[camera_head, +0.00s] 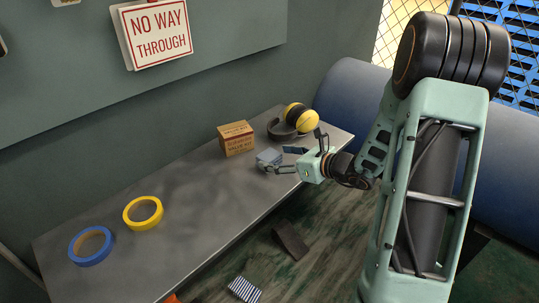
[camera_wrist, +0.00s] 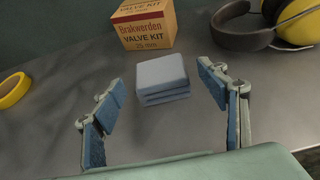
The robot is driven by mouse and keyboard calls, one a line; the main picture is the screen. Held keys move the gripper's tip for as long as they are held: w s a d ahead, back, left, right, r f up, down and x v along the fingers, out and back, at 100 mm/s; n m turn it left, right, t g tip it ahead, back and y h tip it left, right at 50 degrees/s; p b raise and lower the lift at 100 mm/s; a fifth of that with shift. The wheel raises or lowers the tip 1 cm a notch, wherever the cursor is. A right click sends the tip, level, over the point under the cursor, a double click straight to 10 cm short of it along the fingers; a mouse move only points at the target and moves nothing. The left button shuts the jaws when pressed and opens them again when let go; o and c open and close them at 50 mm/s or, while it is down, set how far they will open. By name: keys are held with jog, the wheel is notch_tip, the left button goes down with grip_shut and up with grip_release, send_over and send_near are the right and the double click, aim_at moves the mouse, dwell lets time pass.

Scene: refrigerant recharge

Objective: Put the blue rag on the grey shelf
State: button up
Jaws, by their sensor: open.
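The blue rag (camera_head: 269,157) is a folded, grey-blue stack lying on the grey shelf (camera_head: 199,203), near its right end and in front of a cardboard box. In the wrist view the rag (camera_wrist: 162,78) lies flat just ahead of the fingertips, about midway between them. My gripper (camera_head: 288,160) is open and empty, reaching in over the shelf's front edge from the right. In the wrist view its two blue-padded fingers (camera_wrist: 165,88) are spread wide on either side, with bare shelf surface between them. No finger visibly touches the rag.
A valve kit box (camera_head: 236,138) stands behind the rag. Yellow earmuffs (camera_head: 300,117) lie at the shelf's right end. Yellow tape (camera_head: 143,213) and blue tape (camera_head: 91,246) lie at the left. The shelf's middle is clear. A striped item (camera_head: 244,289) lies below the shelf.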

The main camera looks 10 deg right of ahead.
jog(key=p+v, duration=0.1)
jog(key=v, duration=0.6)
jog(key=shift+s+d+r, duration=0.2)
jog(key=shift+s, duration=0.1)
